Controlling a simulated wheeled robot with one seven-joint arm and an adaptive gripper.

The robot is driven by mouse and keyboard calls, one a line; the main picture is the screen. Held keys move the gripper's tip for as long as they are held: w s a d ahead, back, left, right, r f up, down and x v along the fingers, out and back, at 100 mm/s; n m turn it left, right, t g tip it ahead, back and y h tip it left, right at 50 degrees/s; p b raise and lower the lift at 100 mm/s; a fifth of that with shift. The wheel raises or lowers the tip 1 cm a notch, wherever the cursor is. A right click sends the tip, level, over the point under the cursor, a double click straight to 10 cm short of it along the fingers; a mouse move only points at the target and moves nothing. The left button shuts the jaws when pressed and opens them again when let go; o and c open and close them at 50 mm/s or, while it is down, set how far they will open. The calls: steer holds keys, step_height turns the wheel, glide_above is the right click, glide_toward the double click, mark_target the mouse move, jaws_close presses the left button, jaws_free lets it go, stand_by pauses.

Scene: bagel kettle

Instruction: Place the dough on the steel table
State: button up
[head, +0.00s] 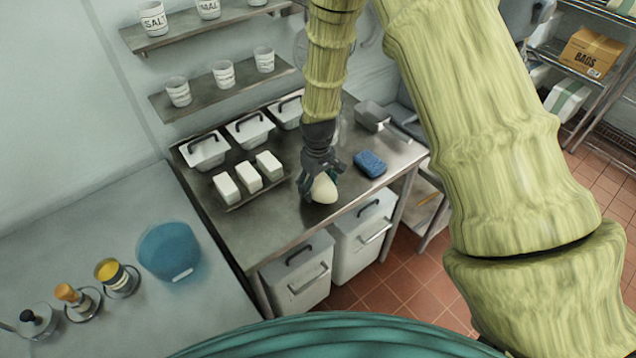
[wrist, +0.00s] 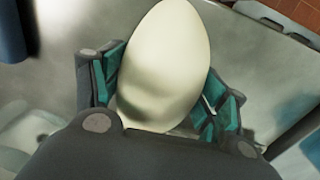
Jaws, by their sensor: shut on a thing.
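The dough (head: 324,189) is a pale, smooth, egg-shaped lump. It is over the right part of the steel table (head: 270,233), close to the front edge. I cannot tell whether it touches the surface. My gripper (head: 318,178) points down and is shut on the dough. In the wrist view the dough (wrist: 163,65) sits between the teal finger pads of my gripper (wrist: 160,95), and its lower end is hidden by the gripper body.
A blue sponge-like block (head: 370,163) lies right of the gripper. White blocks (head: 247,177) on a tray and lidded white containers (head: 250,128) stand left and behind. A blue tub (head: 168,252) is on the left counter. Steel between the white blocks and front edge is bare.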

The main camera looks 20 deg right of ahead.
mark_target(318, 177)
steer(key=shift+f, duration=0.1)
steer(key=o, duration=1.7)
steer(key=shift+r+b, duration=2.35)
steer(key=shift+r, duration=3.8)
